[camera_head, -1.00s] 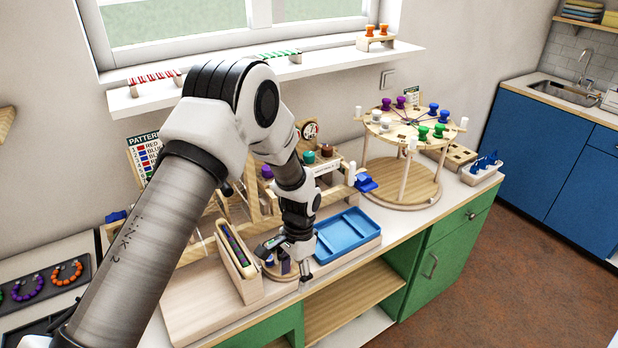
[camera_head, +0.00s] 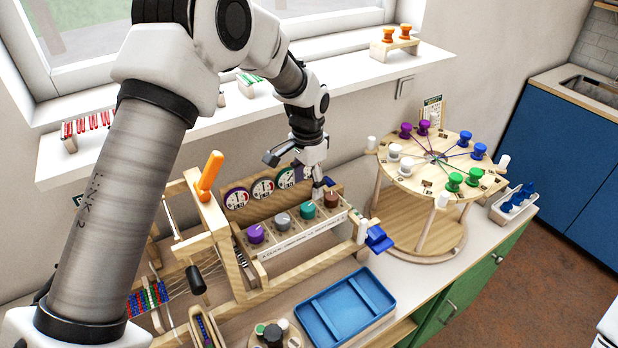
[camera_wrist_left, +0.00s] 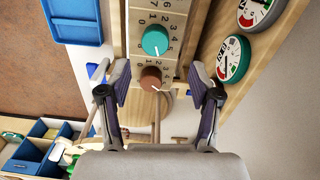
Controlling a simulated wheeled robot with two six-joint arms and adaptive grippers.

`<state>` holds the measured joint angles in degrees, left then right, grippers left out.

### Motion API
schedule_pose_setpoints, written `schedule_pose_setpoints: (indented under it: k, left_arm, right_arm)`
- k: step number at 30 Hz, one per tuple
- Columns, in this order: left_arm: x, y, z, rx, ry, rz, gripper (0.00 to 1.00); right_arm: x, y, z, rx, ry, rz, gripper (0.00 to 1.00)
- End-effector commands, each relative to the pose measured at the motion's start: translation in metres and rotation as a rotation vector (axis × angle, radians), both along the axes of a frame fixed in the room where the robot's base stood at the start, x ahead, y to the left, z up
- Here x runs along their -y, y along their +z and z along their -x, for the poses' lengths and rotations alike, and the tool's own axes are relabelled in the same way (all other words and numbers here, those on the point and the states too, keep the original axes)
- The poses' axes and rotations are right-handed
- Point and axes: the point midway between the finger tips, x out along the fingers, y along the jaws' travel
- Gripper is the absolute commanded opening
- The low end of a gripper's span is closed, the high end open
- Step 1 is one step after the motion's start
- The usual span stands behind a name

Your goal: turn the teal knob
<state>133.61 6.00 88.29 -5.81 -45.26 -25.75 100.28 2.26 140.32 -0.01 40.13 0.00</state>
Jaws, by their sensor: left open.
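The teal knob (camera_head: 308,210) sits on a wooden panel in a row with a purple knob (camera_head: 256,233), a grey knob (camera_head: 282,220) and a brown knob (camera_head: 331,198). In the left wrist view the teal knob (camera_wrist_left: 155,40) lies beyond the fingertips, with a white pointer line and printed numbers around it. My left gripper (camera_head: 308,185) is open above and behind the panel's right part. In its wrist view the open fingers (camera_wrist_left: 158,75) stand on either side of the brown knob (camera_wrist_left: 151,78), and I cannot tell whether they touch anything. My right gripper is not in view.
Round dials (camera_head: 263,189) stand behind the knobs. A blue tray (camera_head: 345,305) lies in front, and a round wooden bead table (camera_head: 430,165) stands to the right. An orange-handled lever (camera_head: 209,175) rises at the left of the panel.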

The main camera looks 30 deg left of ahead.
Motion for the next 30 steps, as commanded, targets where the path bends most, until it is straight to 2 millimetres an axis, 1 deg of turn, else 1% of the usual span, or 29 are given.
schedule_pose_setpoints:
  k: [2,5,8,12,15,18,24,26,27,29,30]
  left_arm:
    - [0.0,-0.002,0.001,-0.002,0.0,0.0,0.63]
    - [0.0,-0.011,0.001,-0.004,0.0,0.0,0.63]
    - [0.0,-0.029,0.002,-0.005,0.0,0.0,0.63]
    - [0.0,-0.056,0.002,-0.005,0.0,0.0,0.63]
    - [0.0,-0.071,0.002,-0.003,0.0,0.0,0.63]
    - [0.001,-0.078,0.002,-0.002,0.0,0.0,0.63]
    - [0.001,-0.079,0.002,-0.001,0.0,0.0,0.63]
    - [0.001,-0.079,0.002,-0.001,0.0,0.0,0.42]
    - [0.001,-0.079,0.002,-0.001,0.0,0.0,0.28]
    - [0.001,-0.079,0.002,-0.001,0.0,0.0,0.07]
    - [0.001,-0.079,0.002,-0.002,0.0,0.0,0.03]
  right_arm:
    - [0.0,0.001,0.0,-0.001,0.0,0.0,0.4]
    - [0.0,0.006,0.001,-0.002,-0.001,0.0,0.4]
    - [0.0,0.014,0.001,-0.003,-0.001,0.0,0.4]
    - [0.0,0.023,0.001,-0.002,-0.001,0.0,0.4]
    - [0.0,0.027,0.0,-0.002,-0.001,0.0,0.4]
    - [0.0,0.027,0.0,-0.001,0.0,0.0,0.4]
    - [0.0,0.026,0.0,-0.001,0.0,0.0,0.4]
    - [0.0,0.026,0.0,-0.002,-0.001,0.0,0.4]
    - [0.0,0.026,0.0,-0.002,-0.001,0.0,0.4]
    - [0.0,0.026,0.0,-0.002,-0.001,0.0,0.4]
    - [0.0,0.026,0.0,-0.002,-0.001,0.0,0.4]
